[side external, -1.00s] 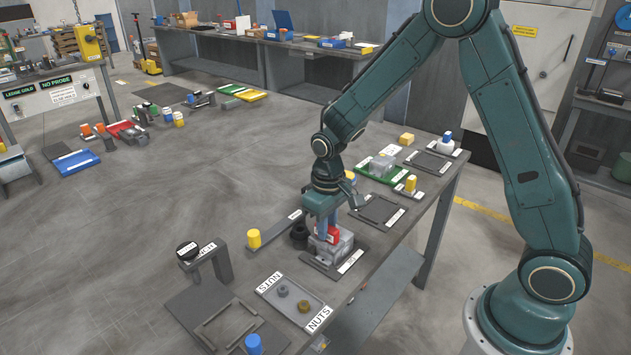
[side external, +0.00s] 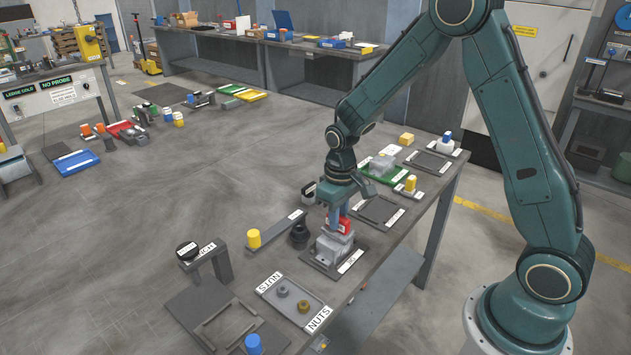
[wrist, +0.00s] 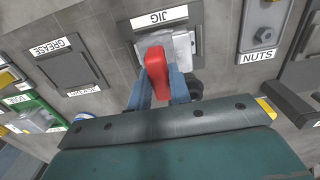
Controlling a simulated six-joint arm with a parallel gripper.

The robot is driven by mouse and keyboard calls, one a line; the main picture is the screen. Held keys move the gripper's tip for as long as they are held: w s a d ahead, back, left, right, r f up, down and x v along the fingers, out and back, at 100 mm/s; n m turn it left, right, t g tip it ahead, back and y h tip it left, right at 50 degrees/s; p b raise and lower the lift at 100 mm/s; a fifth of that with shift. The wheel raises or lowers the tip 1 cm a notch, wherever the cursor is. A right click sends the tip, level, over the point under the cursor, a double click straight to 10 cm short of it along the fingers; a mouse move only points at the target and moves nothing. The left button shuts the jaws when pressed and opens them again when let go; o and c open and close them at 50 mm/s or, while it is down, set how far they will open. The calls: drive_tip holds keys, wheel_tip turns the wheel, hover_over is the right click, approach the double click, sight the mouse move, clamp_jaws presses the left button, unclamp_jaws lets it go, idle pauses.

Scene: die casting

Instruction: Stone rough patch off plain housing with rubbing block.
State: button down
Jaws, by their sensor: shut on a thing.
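My gripper (side external: 340,217) is shut on a red block (side external: 346,226), which I take for the rubbing block. Its blue fingers and the red block (wrist: 156,62) also show in the wrist view. A plain grey housing (side external: 333,248) sits on the dark plate labelled JIG (side external: 357,254). The red block is at the top of the housing, toward its far right side; I cannot tell whether they touch. In the wrist view the housing (wrist: 184,46) shows partly behind the red block. No rough patch can be made out.
A NUTS tray (side external: 313,300) lies in front of the jig. A black round part (side external: 299,235) stands close to its left. A dark empty tray (side external: 380,210) and a green tray (side external: 398,179) with a grey part lie beyond it. A yellow-ended bar (side external: 275,233) lies left.

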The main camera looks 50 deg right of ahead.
drive_tip(key=shift+a, duration=2)
drive_tip(key=shift+a+r, duration=0.1)
drive_tip(key=shift+a, duration=0.1)
wheel_tip(320, 180, up, 8)
drive_tip(key=shift+f, duration=0.25)
